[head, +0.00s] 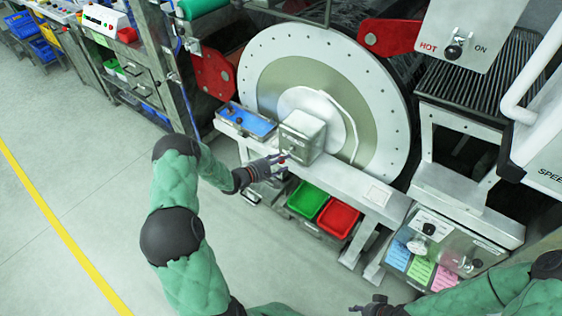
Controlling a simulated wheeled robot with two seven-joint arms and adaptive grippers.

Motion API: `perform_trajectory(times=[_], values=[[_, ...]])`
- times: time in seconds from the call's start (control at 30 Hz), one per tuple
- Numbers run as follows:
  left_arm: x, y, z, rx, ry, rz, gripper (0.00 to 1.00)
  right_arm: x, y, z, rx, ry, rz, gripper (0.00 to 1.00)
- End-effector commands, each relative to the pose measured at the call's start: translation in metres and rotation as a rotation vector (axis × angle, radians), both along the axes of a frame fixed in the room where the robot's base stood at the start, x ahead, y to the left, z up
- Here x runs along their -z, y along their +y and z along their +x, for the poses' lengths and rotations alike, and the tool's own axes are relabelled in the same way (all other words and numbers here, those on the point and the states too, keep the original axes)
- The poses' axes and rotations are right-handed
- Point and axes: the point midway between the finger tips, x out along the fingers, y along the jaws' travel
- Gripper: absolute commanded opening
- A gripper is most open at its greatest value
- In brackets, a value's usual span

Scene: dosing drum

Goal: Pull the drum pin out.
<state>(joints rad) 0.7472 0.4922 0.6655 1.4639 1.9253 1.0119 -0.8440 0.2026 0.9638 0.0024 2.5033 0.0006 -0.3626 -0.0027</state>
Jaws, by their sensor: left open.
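The dosing drum (375,100) is a large round disc with a white rim, a beige-green ring and a white centre, standing upright in the middle of the head view. A grey metal box (303,130) sits in front of its lower left part. My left gripper (284,160) is open beside the lower left of this box, its fingertips close to the box's side. A tiny red spot shows at the fingertips; I cannot tell whether it is the drum pin. No pin can be clearly made out. My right gripper (358,308) is low at the bottom edge, away from the drum, its fingers too small to read.
A grey bench (345,184) runs in front of the drum, with a blue tray (246,122) at its left. A green bin (307,200) and a red bin (338,218) sit below. A control box (440,250) stands at right. The floor at left is clear.

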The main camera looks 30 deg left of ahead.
Motion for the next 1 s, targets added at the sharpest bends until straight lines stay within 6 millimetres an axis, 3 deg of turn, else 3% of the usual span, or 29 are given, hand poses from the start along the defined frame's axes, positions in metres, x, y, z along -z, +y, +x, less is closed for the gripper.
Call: perform_trajectory(times=[0.17, 0.63, 0.8, 1.0], values=[[-0.003, 0.006, -0.013, -0.004, 0.0, 0.001, 0.55, 0.0, 0.0, 0.0, 0.0, 0.0, 0.0, 0.4], [-0.021, 0.033, -0.093, -0.004, 0.002, 0.0, 0.55, 0.0, 0.0, 0.0, 0.0, 0.0, 0.0, 0.4], [-0.024, 0.038, -0.107, -0.001, 0.002, -0.001, 0.55, 0.0, 0.0, 0.0, 0.0, 0.0, 0.0, 0.4], [-0.025, 0.039, -0.111, 0.0, 0.001, -0.001, 0.55, 0.0, 0.0, 0.0, 0.0, 0.0, 0.0, 0.4]])
